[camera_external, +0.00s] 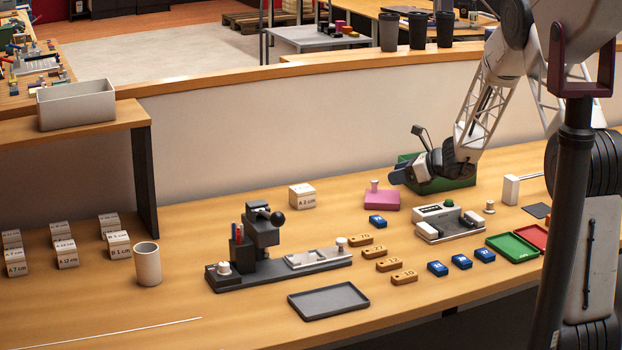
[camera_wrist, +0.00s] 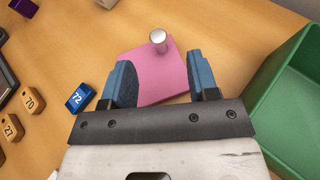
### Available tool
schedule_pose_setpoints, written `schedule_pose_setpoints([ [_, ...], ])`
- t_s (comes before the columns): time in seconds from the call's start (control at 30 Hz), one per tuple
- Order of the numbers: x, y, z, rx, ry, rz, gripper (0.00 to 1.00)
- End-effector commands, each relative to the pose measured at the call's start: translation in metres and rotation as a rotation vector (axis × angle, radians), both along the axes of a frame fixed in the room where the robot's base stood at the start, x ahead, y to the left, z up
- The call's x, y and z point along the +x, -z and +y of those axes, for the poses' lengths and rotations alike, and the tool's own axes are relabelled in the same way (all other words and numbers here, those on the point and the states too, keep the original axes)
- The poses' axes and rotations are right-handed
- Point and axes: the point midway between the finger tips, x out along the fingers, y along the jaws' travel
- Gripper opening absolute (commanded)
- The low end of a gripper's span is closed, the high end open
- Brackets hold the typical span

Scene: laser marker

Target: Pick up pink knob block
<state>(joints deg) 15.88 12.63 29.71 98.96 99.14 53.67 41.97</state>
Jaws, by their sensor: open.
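The pink knob block (camera_external: 381,200) is a flat pink slab with a round metallic knob standing on it. It rests on the wooden table near the middle right in the external view. In the wrist view the pink block (camera_wrist: 160,74) lies just past my fingers, with its knob (camera_wrist: 158,38) toward the far edge. My gripper (camera_wrist: 160,82) is open and empty, its two blue fingers apart, overlapping the near part of the block in the picture. In the external view my gripper (camera_external: 402,174) is just right of the block and slightly above it. I cannot tell whether it touches.
A green bin (camera_external: 450,184) stands close behind my gripper, at the right in the wrist view (camera_wrist: 288,100). A blue block marked 72 (camera_wrist: 79,97) lies left of my fingers. Wooden numbered blocks (camera_external: 375,252) and a dark marking device (camera_external: 262,230) are nearer the front left.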

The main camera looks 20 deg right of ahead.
Motion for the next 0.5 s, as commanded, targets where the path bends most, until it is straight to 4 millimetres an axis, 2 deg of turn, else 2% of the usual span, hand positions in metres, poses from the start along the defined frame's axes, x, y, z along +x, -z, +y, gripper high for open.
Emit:
schedule_pose_setpoints([
  [0.5, 0.017, 0.010, 0.017, 0.000, -0.001, 0.000, 0.54],
])
